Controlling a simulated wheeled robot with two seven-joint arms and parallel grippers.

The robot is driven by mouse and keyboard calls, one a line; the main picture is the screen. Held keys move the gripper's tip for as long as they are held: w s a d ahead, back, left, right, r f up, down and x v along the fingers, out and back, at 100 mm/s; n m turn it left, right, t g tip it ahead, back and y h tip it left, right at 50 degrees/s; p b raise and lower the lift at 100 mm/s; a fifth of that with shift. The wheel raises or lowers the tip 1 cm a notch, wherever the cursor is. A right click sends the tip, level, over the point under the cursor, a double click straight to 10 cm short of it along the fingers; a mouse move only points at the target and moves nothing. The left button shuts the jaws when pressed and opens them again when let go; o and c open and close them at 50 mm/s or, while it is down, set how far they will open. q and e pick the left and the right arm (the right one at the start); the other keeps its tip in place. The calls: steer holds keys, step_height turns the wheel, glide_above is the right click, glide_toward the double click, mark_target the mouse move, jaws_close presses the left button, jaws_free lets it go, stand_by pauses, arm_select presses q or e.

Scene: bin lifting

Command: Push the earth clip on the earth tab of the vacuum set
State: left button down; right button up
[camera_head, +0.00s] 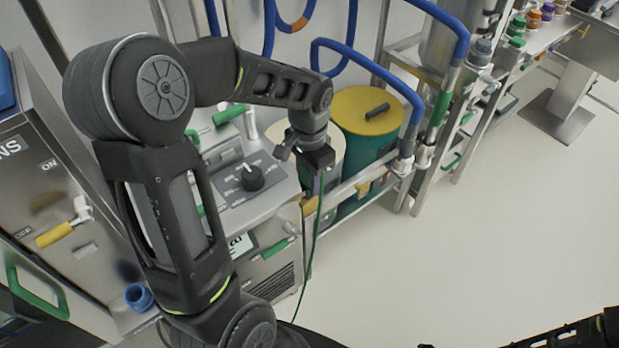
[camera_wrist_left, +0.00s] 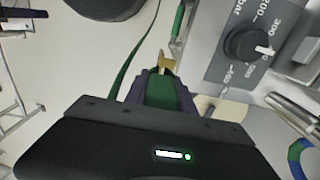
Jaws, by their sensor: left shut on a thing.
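My left gripper (camera_head: 317,160) is shut on the earth clip and holds it in the air beside the vacuum set (camera_head: 240,190). In the left wrist view, the green clip body sits between the fingers (camera_wrist_left: 165,92), and the brass jaw of the earth clip (camera_wrist_left: 168,64) points away from me. A thin green cable (camera_head: 314,235) hangs down from the gripper. The vacuum set's black knob (camera_wrist_left: 245,44) is to the right of the clip in the wrist view. I cannot make out the earth tab clearly. The right gripper is out of view; only part of my right arm shows.
A steel cabinet (camera_head: 55,200) with a yellow-handled valve is at left. The pale floor (camera_head: 480,230) at right is clear.

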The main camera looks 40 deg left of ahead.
mark_target(309, 201)
arm_select(q)
steer(key=shift+f, duration=0.1)
steer(key=shift+f+b, duration=1.2)
steer(key=shift+f, duration=0.25)
steer(key=shift+f, duration=0.1)
steer(key=shift+f+b, duration=0.9)
steer(key=shift+f, duration=0.15)
steer(key=shift+f, duration=0.1)
steer(key=shift+f+b, duration=0.35)
steer(key=shift+f+b, duration=0.45)
steer(key=shift+f, duration=0.15)
